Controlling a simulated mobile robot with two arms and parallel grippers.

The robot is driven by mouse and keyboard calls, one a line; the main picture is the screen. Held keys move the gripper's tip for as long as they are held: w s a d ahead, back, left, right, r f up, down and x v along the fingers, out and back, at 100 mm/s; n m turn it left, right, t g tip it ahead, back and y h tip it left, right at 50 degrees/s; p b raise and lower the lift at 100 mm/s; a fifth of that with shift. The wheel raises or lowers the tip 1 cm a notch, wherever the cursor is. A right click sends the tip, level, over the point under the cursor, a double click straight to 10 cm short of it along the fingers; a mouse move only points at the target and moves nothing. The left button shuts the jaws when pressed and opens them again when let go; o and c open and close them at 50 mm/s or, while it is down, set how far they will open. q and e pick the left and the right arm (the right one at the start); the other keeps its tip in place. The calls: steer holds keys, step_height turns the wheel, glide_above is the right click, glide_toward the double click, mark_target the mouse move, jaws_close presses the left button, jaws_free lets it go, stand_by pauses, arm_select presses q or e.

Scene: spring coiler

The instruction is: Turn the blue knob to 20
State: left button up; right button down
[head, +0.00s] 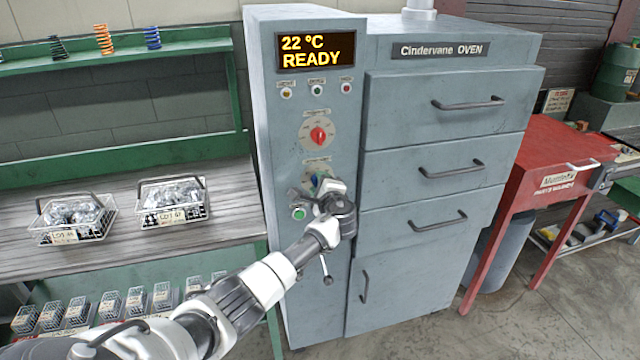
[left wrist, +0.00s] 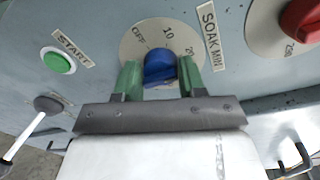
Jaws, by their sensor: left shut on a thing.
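The blue knob (left wrist: 160,67) sits on a pale round dial (left wrist: 136,46) labelled "SOAK MIN", with OFF, 10 and 20 readable. My left gripper (left wrist: 160,78) has its green-padded fingers on either side of the knob and is shut on it. The knob's pointer cannot be made out clearly, so I cannot tell its setting. In the head view the blue knob (head: 319,179) is mostly hidden behind my left gripper (head: 324,184), low on the oven's control panel. My right gripper is not in view.
A red knob (head: 318,135) is above the blue one. The green START button (head: 299,213) and a lever (head: 327,280) are close by. The oven display (head: 308,51) reads 22 °C READY. Wire baskets (head: 172,218) stand on the bench at left.

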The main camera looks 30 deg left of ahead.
arm_select(q)
steer(key=shift+r, duration=0.1)
steer(key=o, duration=0.9)
steer(key=shift+w+d, duration=0.1)
steer(key=v, duration=1)
steer(key=shift+s+d+b, duration=0.25)
steer(key=shift+s+b, duration=0.05)
steer(key=shift+b, duration=0.1)
